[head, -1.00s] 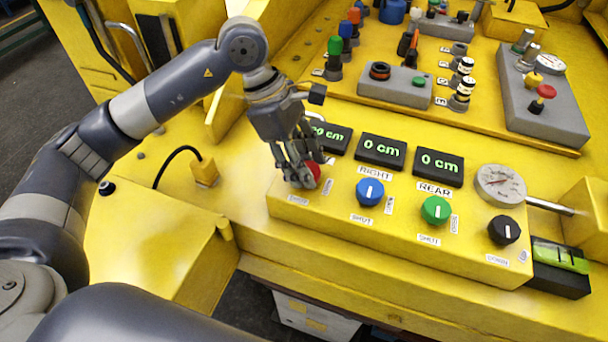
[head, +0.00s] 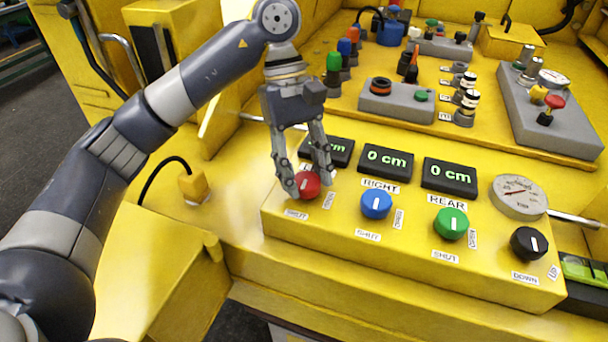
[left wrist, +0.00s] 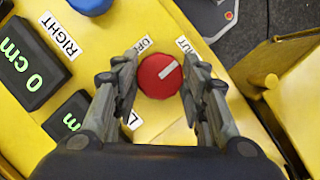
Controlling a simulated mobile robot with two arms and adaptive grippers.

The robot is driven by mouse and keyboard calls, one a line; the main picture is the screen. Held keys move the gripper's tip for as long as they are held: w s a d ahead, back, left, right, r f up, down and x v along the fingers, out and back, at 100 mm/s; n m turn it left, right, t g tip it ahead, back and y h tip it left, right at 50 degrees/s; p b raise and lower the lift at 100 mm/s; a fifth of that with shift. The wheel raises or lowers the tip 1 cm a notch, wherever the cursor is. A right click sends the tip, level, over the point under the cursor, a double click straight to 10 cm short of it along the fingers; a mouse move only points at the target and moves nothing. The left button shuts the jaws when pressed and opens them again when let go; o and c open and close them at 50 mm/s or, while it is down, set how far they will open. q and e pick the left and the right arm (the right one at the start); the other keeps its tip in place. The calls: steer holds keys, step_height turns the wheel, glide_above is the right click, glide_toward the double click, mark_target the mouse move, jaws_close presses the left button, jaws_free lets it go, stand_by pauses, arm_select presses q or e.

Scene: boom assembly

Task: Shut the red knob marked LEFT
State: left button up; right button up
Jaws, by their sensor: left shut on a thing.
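The red knob (head: 309,186) sits at the left end of the yellow control box, below the left display. In the left wrist view the red knob (left wrist: 158,80) lies between the two fingers, and its white mark slants to the upper right, towards the SHUT label (left wrist: 187,48). The OPEN label (left wrist: 143,45) shows left of that one. My left gripper (head: 311,190) points down, with one finger on each side of the knob, shut on it. The label above the knob is mostly hidden by the fingers. My right gripper is in neither view.
A blue knob (head: 377,204), a green knob (head: 451,223) and a black knob (head: 529,242) stand to the right on the same box. Two displays (head: 387,162) (head: 449,176) read 0 cm. A round gauge (head: 518,196) lies at the right.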

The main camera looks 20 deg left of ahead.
arm_select(q)
steer(key=shift+m, duration=0.3)
steer(key=o, duration=1.1)
steer(key=shift+c, duration=0.2)
steer(key=v, duration=1.2)
steer(key=shift+w+d+r, duration=0.1)
steer(key=shift+d, duration=0.05)
